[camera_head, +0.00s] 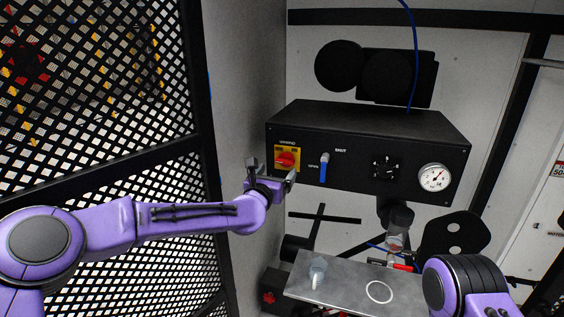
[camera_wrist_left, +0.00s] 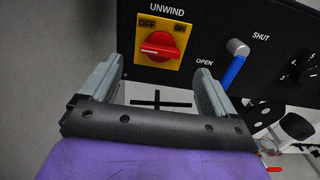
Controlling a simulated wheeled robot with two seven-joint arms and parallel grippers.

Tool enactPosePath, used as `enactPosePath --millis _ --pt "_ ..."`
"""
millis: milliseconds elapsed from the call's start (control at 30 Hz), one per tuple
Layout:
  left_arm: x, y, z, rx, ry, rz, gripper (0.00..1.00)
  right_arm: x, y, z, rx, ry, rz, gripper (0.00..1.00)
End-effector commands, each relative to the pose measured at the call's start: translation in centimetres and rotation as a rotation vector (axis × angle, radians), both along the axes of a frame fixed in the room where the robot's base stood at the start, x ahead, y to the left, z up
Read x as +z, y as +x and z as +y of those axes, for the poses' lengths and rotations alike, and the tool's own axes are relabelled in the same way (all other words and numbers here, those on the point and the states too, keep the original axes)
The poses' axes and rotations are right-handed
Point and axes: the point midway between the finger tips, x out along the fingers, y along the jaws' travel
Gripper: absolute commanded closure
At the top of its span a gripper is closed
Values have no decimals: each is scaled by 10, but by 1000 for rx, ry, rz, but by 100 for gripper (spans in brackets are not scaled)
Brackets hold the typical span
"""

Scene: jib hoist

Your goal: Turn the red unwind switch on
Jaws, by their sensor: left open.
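The red unwind switch (camera_head: 285,160) sits on a yellow plate at the left end of the black control box. In the left wrist view the red knob (camera_wrist_left: 165,47) lies roughly level, its white mark on the left, below the OFF label; ON is printed at the upper right. My left gripper (camera_head: 271,171) is open and empty, just in front of and slightly below the switch. In the wrist view its fingers (camera_wrist_left: 158,88) stand apart, with the yellow plate seen beyond and between them. No contact with the knob shows. Of my right arm only a purple link shows.
A blue lever (camera_head: 323,168) marked OPEN and SHUT is right of the switch on the black box (camera_head: 365,145). A black selector knob (camera_head: 384,167) and a gauge (camera_head: 435,178) follow. A metal shelf (camera_head: 345,285) lies below. A mesh panel (camera_head: 100,90) stands left.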

Motion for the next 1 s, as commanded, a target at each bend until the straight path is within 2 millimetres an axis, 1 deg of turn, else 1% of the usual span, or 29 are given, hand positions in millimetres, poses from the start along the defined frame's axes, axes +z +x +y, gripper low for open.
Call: enactPosePath --millis 33,200,300,467,733,767,800,867,900,1000 --pt "3 10 -5 0 2 0 11 9 0 0 0 0 0 26" --pt "1 38 -13 0 3 1 11 18 0 0 0 0 0 26" --pt "0 48 -16 0 3 1 11 21 0 0 0 0 0 26" --pt "-1 56 -19 -1 4 2 11 23 0 0 0 0 0 26" --pt "-2 57 -19 -1 4 2 11 23 0 0 0 0 0 26" --pt "-2 57 -19 -1 4 2 20 23 0 0 0 0 0 26" --pt "-2 57 -19 -1 4 2 33 23 0 0 0 0 0 26" --pt "-2 57 -19 -1 4 2 53 23 0 0 0 0 0 26" --pt "-1 57 -19 -1 4 2 66 23 0 0 0 0 0 26" --pt "-1 57 -19 0 4 2 67 23 0 0 0 0 0 26"
